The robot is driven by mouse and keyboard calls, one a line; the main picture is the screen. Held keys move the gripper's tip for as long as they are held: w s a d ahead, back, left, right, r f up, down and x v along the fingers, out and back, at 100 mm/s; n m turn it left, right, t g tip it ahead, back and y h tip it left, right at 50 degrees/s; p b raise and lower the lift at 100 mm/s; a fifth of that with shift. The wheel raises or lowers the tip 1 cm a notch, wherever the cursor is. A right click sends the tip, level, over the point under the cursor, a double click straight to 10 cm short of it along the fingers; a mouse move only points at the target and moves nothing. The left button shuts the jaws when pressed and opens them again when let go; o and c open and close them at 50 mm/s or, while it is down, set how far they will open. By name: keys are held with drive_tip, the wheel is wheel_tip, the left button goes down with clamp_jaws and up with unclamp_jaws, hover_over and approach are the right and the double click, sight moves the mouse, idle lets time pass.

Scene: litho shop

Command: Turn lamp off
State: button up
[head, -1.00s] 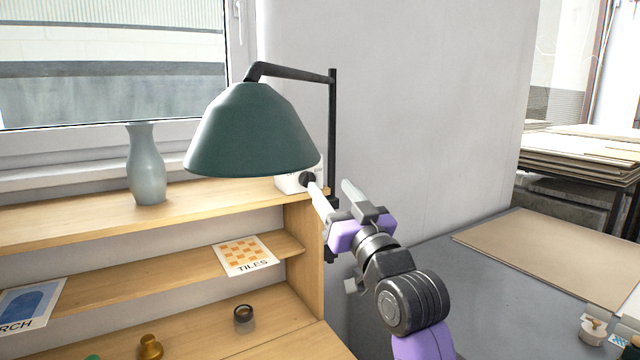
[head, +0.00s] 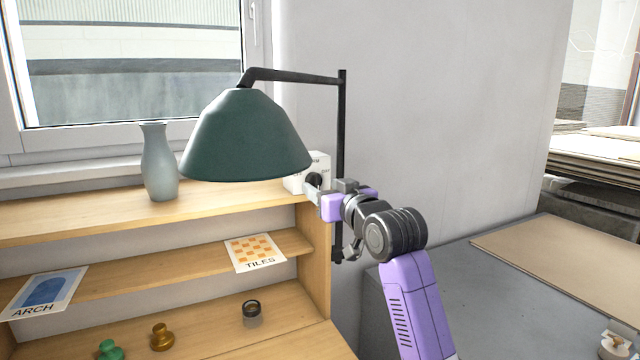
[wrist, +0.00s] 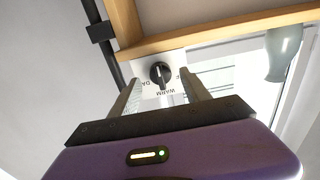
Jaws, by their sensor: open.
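The lamp has a dark green shade (head: 246,138) on a black arm and post (head: 341,150). A white switch box (head: 294,184) with a black knob (head: 314,181) sits at the shelf's right end, below the shade's right edge. In the wrist view the knob (wrist: 160,73) shows a pale pointer line, with lettering including "WARM" on the box (wrist: 150,92). My gripper (head: 310,190) is open and faces the knob. In the wrist view my fingers (wrist: 163,88) stand on either side of the knob's line, apart from each other; I cannot tell whether they touch it.
A wooden shelf unit (head: 313,255) holds a grey-blue vase (head: 159,163), a TILES card (head: 254,252), an ARCH card (head: 45,293) and small objects. The post stands close behind my gripper. A grey table (head: 500,310) with a board lies at the right.

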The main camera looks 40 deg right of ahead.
sight(315, 181)
drive_tip(key=shift+x, duration=1.15)
clamp_jaws()
